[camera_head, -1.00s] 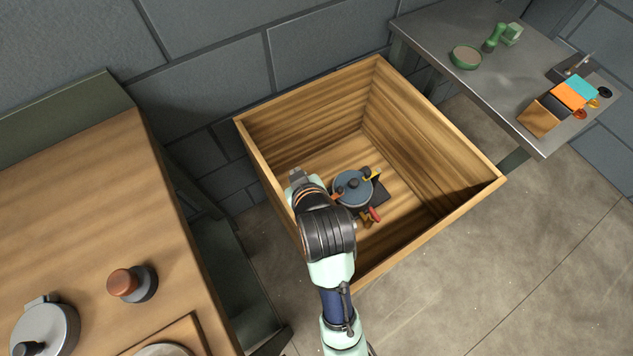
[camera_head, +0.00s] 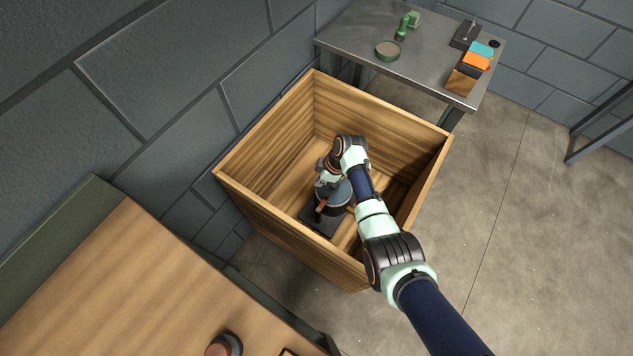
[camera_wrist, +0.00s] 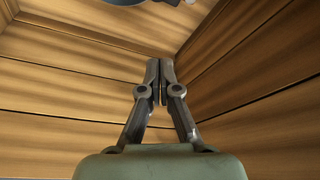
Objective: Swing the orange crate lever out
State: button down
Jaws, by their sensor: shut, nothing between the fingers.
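The wooden crate (camera_head: 290,233) stands on the floor in the middle of the head view. Inside it, a round blue-grey casing (camera_head: 335,197) sits on a dark base plate (camera_head: 318,222). An orange lever (camera_head: 320,209) shows at the casing's near left side. My arm reaches over the crate's right wall and covers part of the casing. My gripper (camera_wrist: 160,70) is shut and empty in the wrist view, with crate boards behind it. A rounded blue-grey edge (camera_wrist: 125,2) shows at the top of that view. I cannot tell whether the gripper touches the lever.
A metal table (camera_head: 350,35) with a green bowl (camera_head: 387,50) and coloured boxes (camera_head: 476,60) stands behind. A wooden workbench (camera_head: 130,290) is at the lower left. Open floor (camera_head: 540,220) lies to the right.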

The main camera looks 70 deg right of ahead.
jog(key=shift+f, duration=0.1)
jog(key=b, duration=0.7)
send_over(322, 202)
jog(key=w+d, duration=0.1)
notch_tip(322, 202, down, 10)
jog(key=shift+d+r, duration=0.1)
jog(key=shift+r, duration=0.15)
jog(key=shift+s, duration=0.1)
